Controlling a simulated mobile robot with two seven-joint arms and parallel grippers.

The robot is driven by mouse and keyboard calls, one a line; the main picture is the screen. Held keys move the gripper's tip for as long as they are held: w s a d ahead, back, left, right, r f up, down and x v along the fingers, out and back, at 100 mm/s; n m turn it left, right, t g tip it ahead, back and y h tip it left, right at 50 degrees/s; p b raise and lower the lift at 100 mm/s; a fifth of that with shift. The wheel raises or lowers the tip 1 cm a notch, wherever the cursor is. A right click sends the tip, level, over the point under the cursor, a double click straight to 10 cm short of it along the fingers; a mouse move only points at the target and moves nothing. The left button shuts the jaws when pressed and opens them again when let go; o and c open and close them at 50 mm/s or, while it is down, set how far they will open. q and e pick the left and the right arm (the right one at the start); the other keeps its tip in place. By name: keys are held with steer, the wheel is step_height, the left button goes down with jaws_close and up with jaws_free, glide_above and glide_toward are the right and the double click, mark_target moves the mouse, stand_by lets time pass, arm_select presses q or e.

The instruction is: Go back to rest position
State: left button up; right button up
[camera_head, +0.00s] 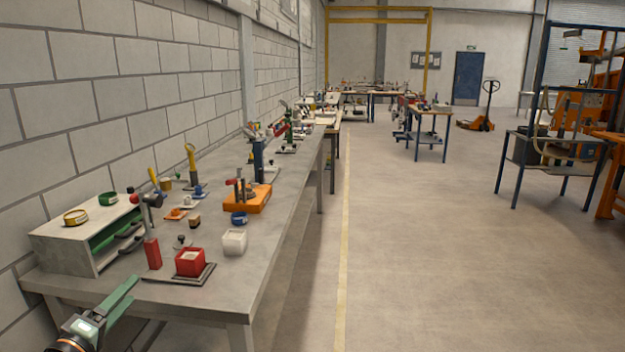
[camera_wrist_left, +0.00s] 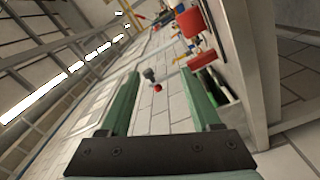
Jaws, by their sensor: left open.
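My left gripper (camera_head: 122,292) is at the lower left, in front of the near left corner of the long grey workbench (camera_head: 220,290). Its green fingers stand apart in the left wrist view (camera_wrist_left: 160,78), open with nothing between them. It appears apart from the bench. My right gripper is in neither view. On the bench are an orange device (camera_head: 246,198) with a red-tipped lever, a red box (camera_head: 190,262) on a dark plate, and a white box (camera_head: 235,241).
A grey cabinet (camera_head: 65,250) with green-lined openings stands near the gripper against the block wall (camera_head: 110,110). A red-handled upright tool (camera_head: 152,252) stands beside the red box. Open floor (camera_head: 440,240) lies right of the bench. A blue-legged trolley (camera_head: 555,150) stands farther right.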

arm_select(q)
steer(key=s+d+f+m+g, duration=0.3)
steer(key=d+f, duration=0.1)
steer(key=f, duration=0.7)
steer(key=s+d+f+m+g+p, duration=0.1)
steer(key=s+d+f+m+g, duration=0.2)
steer(key=s+d+f+m, duration=0.2)
steer(key=s+d+f+m+g+p, duration=0.1)
steer(key=s+d+f+m, duration=0.5)
steer(key=s+d+f, duration=0.6)
steer(key=s+f+g, duration=0.1)
steer(key=s, duration=0.5)
steer(key=shift+s+f+g+h+p, duration=0.35)
steer(key=shift+s+f+g+h, duration=0.05)
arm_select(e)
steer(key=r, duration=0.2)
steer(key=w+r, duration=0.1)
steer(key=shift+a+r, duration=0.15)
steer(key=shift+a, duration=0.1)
